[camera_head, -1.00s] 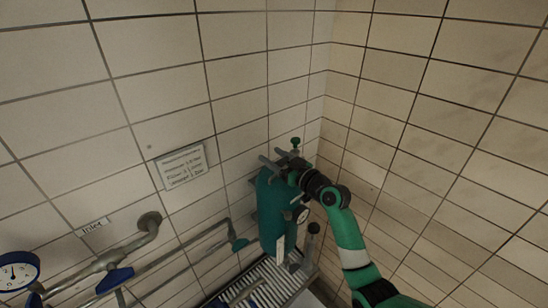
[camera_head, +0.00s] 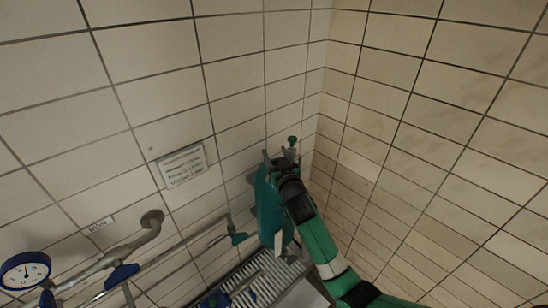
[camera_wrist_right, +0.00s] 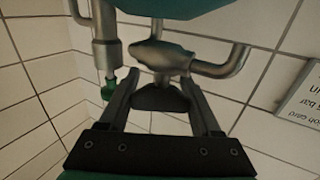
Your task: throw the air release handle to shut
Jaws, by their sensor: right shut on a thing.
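A teal upright tank (camera_head: 270,205) stands in the corner, with metal fittings on top. My right gripper (camera_head: 287,162) is at these fittings, its arm reaching up from the lower right. In the right wrist view, my right gripper (camera_wrist_right: 158,90) has its fingers on either side of a dark handle (camera_wrist_right: 160,99) below a metal valve body (camera_wrist_right: 160,56). It is shut on this handle, which looks like the air release handle. The arm hides part of the fittings in the head view. My left gripper is not in view.
A small green knob (camera_head: 292,140) sits above the gripper; it is beside the left finger in the right wrist view (camera_wrist_right: 107,86). Tiled walls close in behind and to the right. Pipes (camera_head: 185,252), a gauge (camera_head: 24,271) and a grating (camera_head: 262,278) lie left and below.

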